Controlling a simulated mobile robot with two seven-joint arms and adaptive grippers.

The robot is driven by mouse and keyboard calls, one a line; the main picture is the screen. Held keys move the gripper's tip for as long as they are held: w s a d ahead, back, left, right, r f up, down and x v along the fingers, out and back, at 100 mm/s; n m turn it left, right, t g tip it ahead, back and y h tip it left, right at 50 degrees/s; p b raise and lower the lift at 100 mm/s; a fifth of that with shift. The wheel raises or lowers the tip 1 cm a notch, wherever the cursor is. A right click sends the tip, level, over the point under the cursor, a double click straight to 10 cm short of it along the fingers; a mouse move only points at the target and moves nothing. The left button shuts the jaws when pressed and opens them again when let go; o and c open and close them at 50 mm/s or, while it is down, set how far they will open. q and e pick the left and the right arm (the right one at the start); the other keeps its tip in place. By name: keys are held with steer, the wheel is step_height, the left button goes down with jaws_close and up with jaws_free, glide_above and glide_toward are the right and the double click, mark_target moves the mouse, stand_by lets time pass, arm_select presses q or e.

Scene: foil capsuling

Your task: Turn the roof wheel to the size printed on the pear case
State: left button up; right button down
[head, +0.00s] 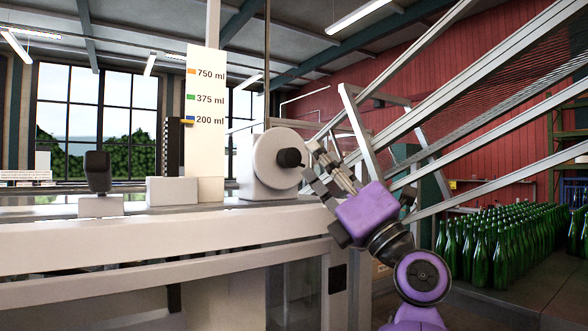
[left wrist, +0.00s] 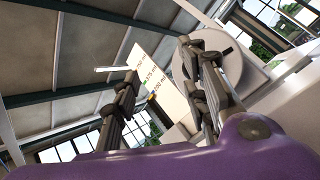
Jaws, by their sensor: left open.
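The roof wheel (head: 270,165) is a white disc with a black knob (head: 289,158) on top of the machine. It also shows in the left wrist view (left wrist: 228,62). A white scale board (head: 205,150) reads 750 ml by an orange mark, 375 ml by green and 200 ml by blue. A small pointer (head: 187,121) sits level with the 200 ml mark. My left gripper (head: 317,165) is open, just right of the knob; whether it touches is unclear. Its spread fingers also show in the left wrist view (left wrist: 162,80). No pear case or right gripper is visible.
The white machine top (head: 150,225) runs across the front, with a white block (head: 171,190) and a black-topped post (head: 97,172) at left. Sloping metal rails (head: 470,130) rise behind my arm. Many green bottles (head: 490,245) stand at right.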

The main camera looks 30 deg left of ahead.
mark_target(292, 158)
arm_select(q)
steer(key=a+n+h, duration=0.1)
steer(key=a+r+n+g+h, duration=0.1)
steer(key=s+a+n+h, duration=0.1)
steer(key=n+h, duration=0.1)
steer(key=shift+r, duration=0.3)
steer(key=shift+w+n+h+b, duration=0.15)
steer(key=shift+n+h+b, duration=0.2)
steer(key=shift+h, duration=0.65)
steer(key=t+h, duration=0.1)
steer(key=w+t+h, duration=0.1)
steer(key=h, duration=0.1)
steer(key=shift+d, duration=0.4)
steer(key=p+x, duration=0.1)
steer(key=x, duration=0.5)
steer(key=shift+a, duration=0.4)
steer(key=shift+w+a, duration=0.3)
steer(key=shift+a, duration=0.1)
steer(key=shift+f, duration=0.1)
jaws_close()
